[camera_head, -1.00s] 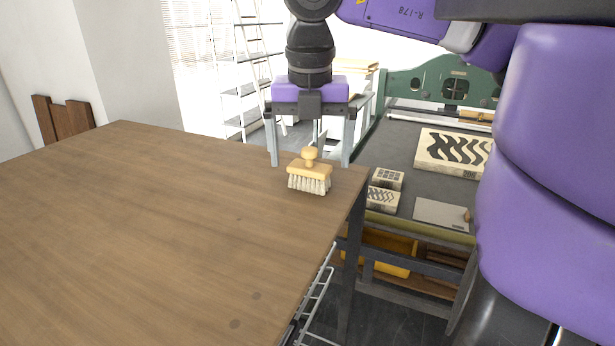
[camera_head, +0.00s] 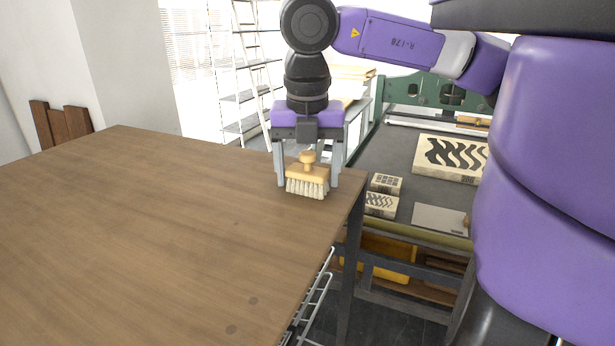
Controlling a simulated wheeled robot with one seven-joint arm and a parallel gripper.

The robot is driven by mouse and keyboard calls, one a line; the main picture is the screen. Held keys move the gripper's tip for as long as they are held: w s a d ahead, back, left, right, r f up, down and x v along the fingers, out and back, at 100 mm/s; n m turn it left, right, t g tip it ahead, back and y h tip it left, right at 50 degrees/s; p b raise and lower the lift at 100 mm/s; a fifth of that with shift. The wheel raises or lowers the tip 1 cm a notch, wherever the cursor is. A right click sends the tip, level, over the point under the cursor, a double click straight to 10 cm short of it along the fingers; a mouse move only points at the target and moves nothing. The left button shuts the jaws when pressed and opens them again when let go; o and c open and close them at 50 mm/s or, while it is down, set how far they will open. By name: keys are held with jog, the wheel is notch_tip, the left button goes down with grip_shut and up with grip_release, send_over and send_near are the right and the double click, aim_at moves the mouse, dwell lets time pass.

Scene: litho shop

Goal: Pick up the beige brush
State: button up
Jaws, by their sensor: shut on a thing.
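The beige brush (camera_head: 308,181) has a wooden block with a round knob on top and pale bristles pointing down. It is at the far right corner of the brown wooden table (camera_head: 170,220), upright, with its bristles at the tabletop. My gripper (camera_head: 307,180) points down from above, with one grey finger at each side of the brush. It is shut on the brush across its length.
Right of the table stands a press bed (camera_head: 405,155) with a large patterned block (camera_head: 450,158), two small blocks and a grey plate (camera_head: 440,219). A wire rack (camera_head: 315,300) hangs below the table's right edge. The table's left and front are clear.

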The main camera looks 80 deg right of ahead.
aim_at(308, 151)
notch_tip(308, 151, up, 10)
jog(key=p, duration=0.3)
jog(key=shift+p, duration=0.4)
